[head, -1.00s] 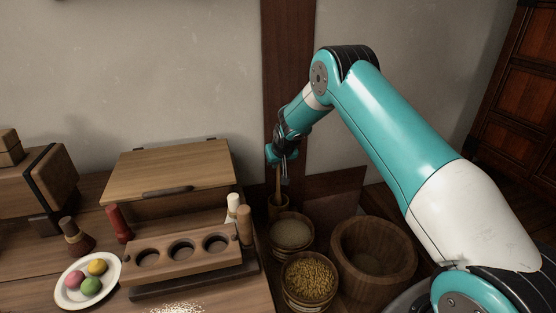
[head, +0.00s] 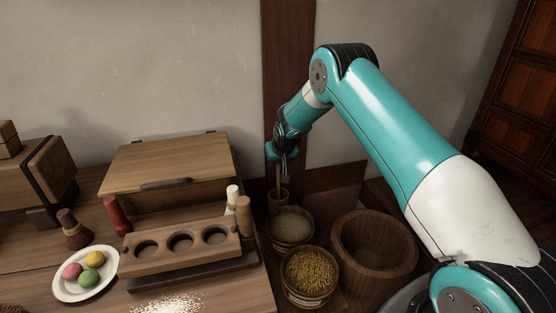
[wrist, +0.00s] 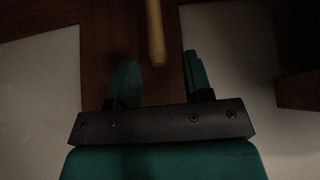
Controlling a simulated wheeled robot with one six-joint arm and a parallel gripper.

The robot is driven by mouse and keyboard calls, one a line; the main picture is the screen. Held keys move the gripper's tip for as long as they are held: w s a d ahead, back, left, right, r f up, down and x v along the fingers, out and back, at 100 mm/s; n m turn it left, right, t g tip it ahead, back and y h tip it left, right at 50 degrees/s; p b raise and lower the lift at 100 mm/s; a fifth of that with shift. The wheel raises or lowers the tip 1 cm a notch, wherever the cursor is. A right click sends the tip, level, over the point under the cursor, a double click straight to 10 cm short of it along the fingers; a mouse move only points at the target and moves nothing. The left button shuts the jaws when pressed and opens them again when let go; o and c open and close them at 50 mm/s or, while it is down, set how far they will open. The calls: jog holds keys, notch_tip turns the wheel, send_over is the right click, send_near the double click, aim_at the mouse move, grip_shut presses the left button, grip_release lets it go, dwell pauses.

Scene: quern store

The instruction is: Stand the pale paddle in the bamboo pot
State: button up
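The pale paddle (head: 278,176) stands upright in the bamboo pot (head: 278,201) at the foot of the dark post, its lower part hidden inside the pot. My gripper (head: 279,157) is just above it, close to the top of its handle. In the wrist view, my gripper's two teal fingers (wrist: 158,68) are spread apart. The rounded end of the paddle's handle (wrist: 155,35) lies at the gap between the fingertips, with space on both sides. The fingers do not close on it.
A grain tub (head: 290,226), a tub of golden grain (head: 310,278) and a wooden mortar (head: 402,249) stand near the pot. To the left are a holed wooden rack (head: 205,259), a lidded box (head: 165,166) and a white plate (head: 113,261) with coloured balls.

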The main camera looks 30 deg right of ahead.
jog(key=p+v, duration=0.1)
jog(key=v, duration=1.6)
jog(key=shift+s+p, duration=0.15)
jog(key=shift+p, duration=0.2)
jog(key=shift+r, duration=0.15)
jog(key=s+a+r+n+g+y, duration=0.1)
jog(key=s+a+r+n+y, duration=0.1)
jog(key=s+a+r, duration=0.5)
jog(key=s+a+r+n+g+y, duration=0.2)
jog(key=s+a+r, duration=0.1)
jog(key=s+a, duration=0.7)
jog(key=s+a+r+n+g+y, duration=0.1)
jog(key=s+a+n+g, duration=0.15)
jog(key=s, duration=0.85)
jog(key=s+a+r+n+g, duration=0.1)
jog(key=s+r+n, duration=0.15)
jog(key=s, duration=0.75)
notch_tip(320, 180, up, 16)
jog(key=p, duration=1.7)
jog(key=shift+w, duration=0.1)
